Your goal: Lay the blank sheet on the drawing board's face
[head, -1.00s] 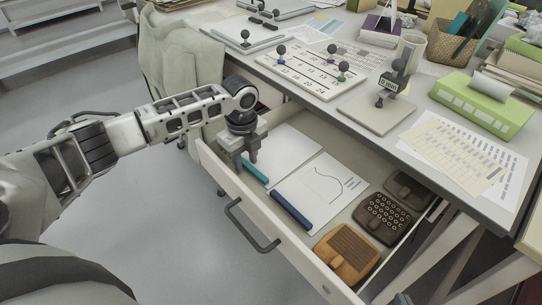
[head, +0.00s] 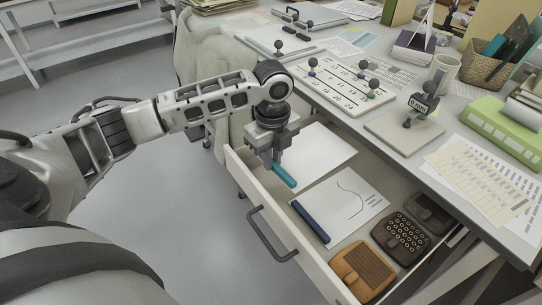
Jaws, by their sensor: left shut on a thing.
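The blank sheet (head: 322,150) is plain white with a teal bar (head: 284,176) along its near edge. It is over the far left part of the open drawer (head: 258,185). My left gripper (head: 275,155) is shut on the teal bar, with the fingers pointing down; the arm hides part of the bar's far end. The sheet appears slightly raised, but the exact gap below it is hard to tell. On the desk, a pale flat board (head: 272,37) with dark knobs lies at the back left; I cannot tell whether it is the drawing board. My right gripper is not in view.
The drawer also holds a sheet with a drawn curve (head: 352,196) and blue bar (head: 311,221), a brown ribbed block (head: 362,270) and dark blocks (head: 400,237).

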